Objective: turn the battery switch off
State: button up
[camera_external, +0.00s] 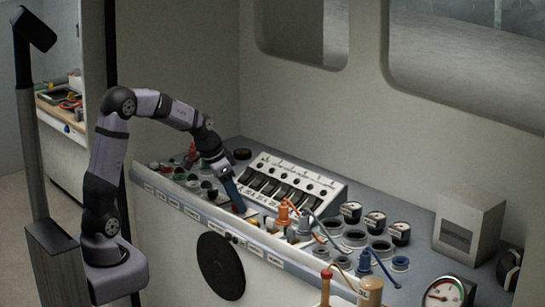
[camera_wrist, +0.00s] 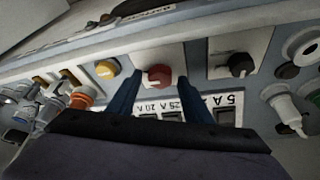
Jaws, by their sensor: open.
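A red rotary knob (camera_wrist: 158,78) with a white mark sits on a pale plate in the wrist view and looks like the battery switch. I cannot read a label that confirms this, nor its on or off position. My gripper (camera_wrist: 161,75) is open, with one blue finger on each side of the red knob. Whether the fingers touch it I cannot tell. In the external view my gripper (camera_external: 236,196) reaches down to the console's front strip, and the arm and fingers hide the knob there.
A yellow knob (camera_wrist: 107,68) and a black knob (camera_wrist: 241,64) flank the red one. A sloped rocker switch panel (camera_external: 292,178) stands close behind the gripper. Orange and white connectors (camera_external: 284,211) stand to its right. A grey box (camera_external: 469,227) is at the far right.

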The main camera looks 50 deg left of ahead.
jog(key=c, duration=1.1)
jog(key=shift+o, duration=0.2)
jog(key=shift+n, duration=0.4)
jog(key=n, duration=0.1)
jog(key=n+y, duration=0.1)
jog(key=n, duration=0.1)
jog(key=shift+d+n+t+y+p, duration=0.2)
jog(key=shift+n+t+y+p, duration=0.1)
jog(key=shift+p, duration=0.05)
jog(key=n+b, duration=0.1)
jog(key=n, duration=0.1)
jog(key=n+y+b, duration=0.1)
jog(key=n, duration=0.1)
jog(key=shift+w+d+f+y, duration=0.1)
jog(key=shift+d+f+y, duration=0.05)
jog(key=shift+y, duration=0.15)
jog(key=n+b, duration=0.2)
jog(key=n+g+y+b, duration=0.1)
jog(key=n, duration=0.1)
jog(key=shift+d+n+y+b, duration=0.1)
jog(key=shift+n+y+b, duration=0.2)
jog(key=shift+n+b, duration=0.1)
jog(key=n+g, duration=0.1)
jog(key=n, duration=0.1)
jog(key=n+y, duration=0.1)
jog(key=n, duration=0.1)
jog(key=shift+w+r+n+g+b, duration=0.15)
jog(key=shift+r+n+g+b, duration=0.05)
jog(key=shift+n+g+b, duration=0.2)
